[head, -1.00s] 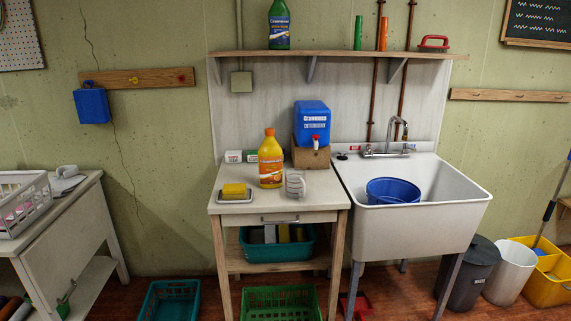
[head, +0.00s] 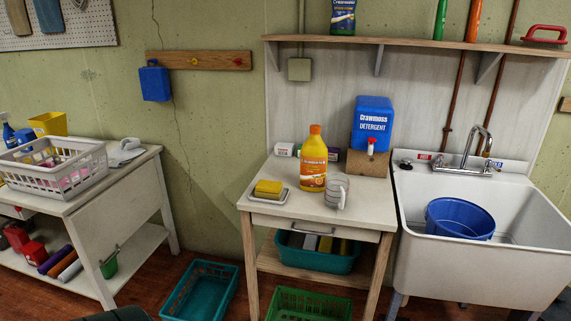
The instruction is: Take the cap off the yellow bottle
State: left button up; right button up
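The yellow bottle (head: 313,165) stands upright on the small white-topped table (head: 265,213), beside the sink. Its orange cap (head: 315,130) is on its top. A clear measuring cup (head: 337,191) stands just right of the bottle, and a yellow sponge on a dish (head: 280,198) lies to its left. Neither of my grippers shows in the head view.
A blue detergent container (head: 371,124) stands on a block behind the bottle. The white sink (head: 520,245) with a blue bucket (head: 460,217) is on the right. A shelf (head: 420,42) runs above. Green and teal baskets (head: 200,289) sit on the floor. A side table with a crate (head: 50,170) is left.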

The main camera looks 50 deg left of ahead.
aim_at(314, 152)
jog(key=i+u, duration=0.2)
jog(key=u, duration=0.2)
jog(key=i+l+u, duration=0.15)
jog(key=u, duration=0.2)
jog(key=i+l+u, duration=0.2)
jog(key=u, duration=0.2)
jog(key=i+l+u, duration=0.15)
jog(key=u, duration=0.25)
jog(key=i+l+u, duration=0.25)
jog(key=l+u, duration=0.25)
jog(key=i+l+u, duration=0.25)
jog(key=l, duration=0.15)
jog(key=k+j, duration=0.05)
jog(key=k, duration=0.05)
